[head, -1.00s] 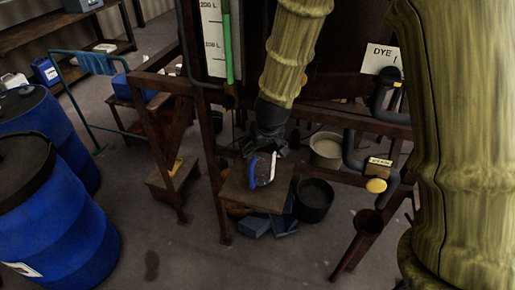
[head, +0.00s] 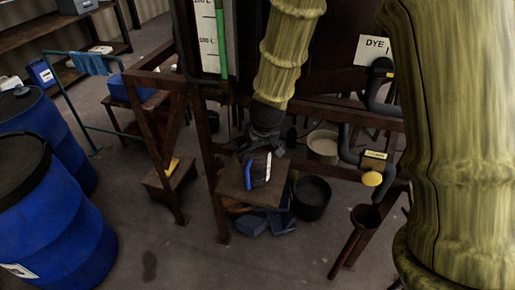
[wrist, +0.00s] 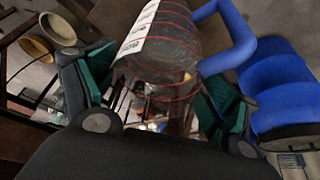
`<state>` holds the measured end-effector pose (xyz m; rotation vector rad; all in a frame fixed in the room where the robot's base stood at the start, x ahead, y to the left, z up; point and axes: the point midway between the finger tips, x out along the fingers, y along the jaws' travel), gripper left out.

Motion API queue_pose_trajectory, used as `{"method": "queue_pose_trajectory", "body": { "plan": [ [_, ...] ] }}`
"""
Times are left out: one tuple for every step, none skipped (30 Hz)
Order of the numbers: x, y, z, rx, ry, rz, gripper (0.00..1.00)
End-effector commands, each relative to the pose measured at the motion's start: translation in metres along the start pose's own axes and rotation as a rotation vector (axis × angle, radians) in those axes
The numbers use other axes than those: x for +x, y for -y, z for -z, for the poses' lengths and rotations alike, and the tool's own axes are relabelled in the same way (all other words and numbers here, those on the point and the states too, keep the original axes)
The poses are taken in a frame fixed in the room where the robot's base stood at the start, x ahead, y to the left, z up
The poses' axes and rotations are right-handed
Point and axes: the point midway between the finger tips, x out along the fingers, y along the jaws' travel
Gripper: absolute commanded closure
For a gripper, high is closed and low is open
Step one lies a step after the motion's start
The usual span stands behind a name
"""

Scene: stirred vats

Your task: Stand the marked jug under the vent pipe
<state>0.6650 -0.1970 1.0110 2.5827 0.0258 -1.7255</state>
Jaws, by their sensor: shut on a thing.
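The marked jug (wrist: 165,50) is clear, with red lines around it, a white label and a blue handle. In the wrist view it sits between the teal pads of my gripper (wrist: 158,88), which is shut on it. In the head view the jug shows mainly as its blue handle (head: 247,175) and white strip, just below my gripper (head: 264,140) and over a small brown stand (head: 238,200). I cannot tell whether it touches the stand. A grey pipe (head: 350,150) with a yellow knob and a small tag is to the right; the tag is too small to read.
A dark bucket (head: 312,200) and a pale pot (head: 323,145) stand right of the brown stand. A brown funnel (head: 366,217) is below the yellow knob. Blue barrels (head: 55,225) stand at left. Rusty frame legs (head: 212,170) flank the stand.

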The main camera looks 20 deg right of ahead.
Motion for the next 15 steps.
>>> {"method": "queue_pose_trajectory", "body": {
  "plan": [
    [0.0002, -0.0005, 0.0006, 0.001, -0.001, -0.001, 0.54],
    [0.0004, -0.0006, 0.0004, 0.001, 0.0, -0.001, 0.07],
    [0.0003, -0.0007, 0.0004, 0.001, 0.0, -0.001, 0.0],
    [0.0003, -0.0008, 0.0004, 0.001, -0.001, -0.001, 0.0],
    [0.0003, -0.0008, 0.0004, 0.001, -0.001, -0.001, 0.0],
    [0.0003, -0.0008, 0.0004, 0.001, -0.001, -0.001, 0.0],
    [0.0003, -0.0007, 0.0004, 0.001, -0.001, -0.001, 0.0],
    [0.0002, -0.0007, 0.0004, 0.001, -0.001, -0.001, 0.0],
    [0.0002, -0.0007, 0.0004, 0.001, -0.001, -0.001, 0.0],
    [0.0002, -0.0007, 0.0004, 0.001, -0.001, -0.001, 0.0],
    [0.0002, -0.0007, 0.0004, 0.001, -0.001, -0.001, 0.0],
    [0.0002, -0.0007, 0.0004, 0.001, -0.001, -0.001, 0.0],
    [0.0001, -0.0007, 0.0004, 0.001, -0.001, -0.001, 0.0],
    [-0.0002, -0.0007, 0.0006, 0.001, -0.001, -0.001, 0.0],
    [-0.0012, -0.0007, 0.001, 0.001, -0.001, -0.001, 0.0]
  ]
}}
